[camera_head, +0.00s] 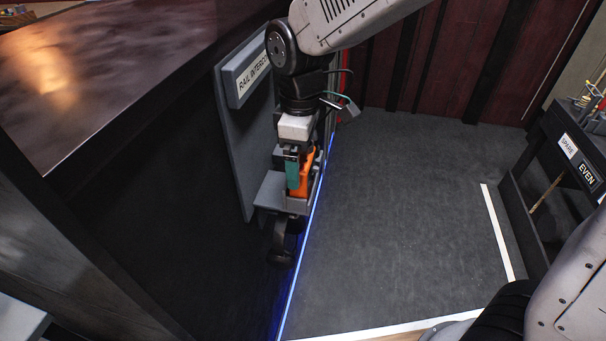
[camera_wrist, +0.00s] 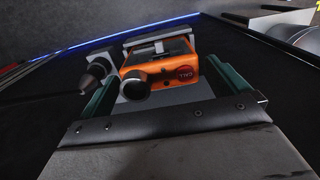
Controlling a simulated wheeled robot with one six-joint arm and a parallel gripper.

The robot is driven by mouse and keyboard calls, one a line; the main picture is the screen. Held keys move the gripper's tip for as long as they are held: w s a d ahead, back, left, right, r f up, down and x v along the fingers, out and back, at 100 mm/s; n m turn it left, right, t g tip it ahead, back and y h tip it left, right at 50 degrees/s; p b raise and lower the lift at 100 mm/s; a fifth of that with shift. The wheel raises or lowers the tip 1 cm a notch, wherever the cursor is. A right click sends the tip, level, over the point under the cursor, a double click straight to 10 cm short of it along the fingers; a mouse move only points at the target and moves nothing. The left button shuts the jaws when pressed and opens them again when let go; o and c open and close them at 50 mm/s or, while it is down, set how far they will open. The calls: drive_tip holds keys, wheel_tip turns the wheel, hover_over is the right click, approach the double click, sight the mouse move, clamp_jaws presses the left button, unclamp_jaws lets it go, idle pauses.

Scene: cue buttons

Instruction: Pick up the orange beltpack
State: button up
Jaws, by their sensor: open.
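The orange beltpack (camera_head: 305,180) sits in a grey holder (camera_head: 270,190) on the wall panel. In the wrist view the beltpack (camera_wrist: 158,72) shows a round red button and a dark round connector at its front. My gripper (camera_head: 298,180) points down at the beltpack, with one teal finger in front of it in the head view. In the wrist view the two teal fingers of my gripper (camera_wrist: 167,85) stand apart, one on each side of the beltpack, with gaps visible. Part of the beltpack is hidden by the finger in the head view.
A sign (camera_head: 253,75) reading "RAIL INTERC..." tops the grey panel (camera_head: 238,150). A black item (camera_head: 281,245) hangs below the holder. A blue light strip (camera_head: 306,235) runs along the floor's edge. A dark stand (camera_head: 545,170) is at right; the floor (camera_head: 410,210) between is clear.

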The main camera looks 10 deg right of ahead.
wheel_tip(320, 180, down, 3)
drive_tip(key=shift+f, duration=0.2)
drive_tip(key=c, duration=1.1)
drive_tip(key=shift+r, duration=0.1)
